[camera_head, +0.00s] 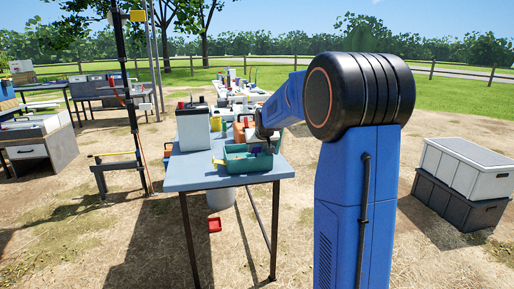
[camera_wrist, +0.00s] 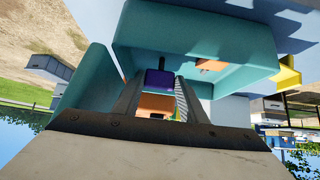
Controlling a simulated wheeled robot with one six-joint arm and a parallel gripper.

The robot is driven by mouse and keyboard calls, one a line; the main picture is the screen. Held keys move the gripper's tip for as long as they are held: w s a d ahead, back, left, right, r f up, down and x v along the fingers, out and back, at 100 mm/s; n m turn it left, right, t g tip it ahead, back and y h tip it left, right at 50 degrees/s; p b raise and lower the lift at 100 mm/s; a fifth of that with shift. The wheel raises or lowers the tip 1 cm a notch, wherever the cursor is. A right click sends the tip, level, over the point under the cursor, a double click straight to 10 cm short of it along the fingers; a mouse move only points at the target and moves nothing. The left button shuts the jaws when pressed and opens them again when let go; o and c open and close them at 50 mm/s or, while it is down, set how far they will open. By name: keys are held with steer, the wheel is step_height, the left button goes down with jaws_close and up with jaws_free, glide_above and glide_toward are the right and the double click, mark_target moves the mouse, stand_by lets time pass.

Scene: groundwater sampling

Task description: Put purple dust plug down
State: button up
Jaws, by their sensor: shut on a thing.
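In the wrist view my gripper (camera_wrist: 162,84) is shut on a small purple dust plug (camera_wrist: 160,78), held between its fingertips. The teal tray (camera_wrist: 190,38) lies right beyond the fingertips, with its walls around them. I cannot tell whether the plug touches the tray. In the head view my arm reaches over the table, and my gripper (camera_head: 256,148) is at the teal tray (camera_head: 246,166). The plug shows there only as a tiny purple spot.
The tray stands at the front of a grey-blue table (camera_head: 197,178). A white box (camera_head: 193,128), an orange container (camera_head: 240,130) and several bottles stand behind it. A red tray (camera_head: 215,226) lies below the table. Stacked storage boxes (camera_head: 465,170) are at the right.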

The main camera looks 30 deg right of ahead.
steer(key=shift+f, duration=0.1)
steer(key=o, duration=0.9)
steer(key=shift+o, duration=0.2)
steer(key=shift+r, duration=0.4)
steer(key=v, duration=1.2)
steer(key=shift+r, duration=0.25)
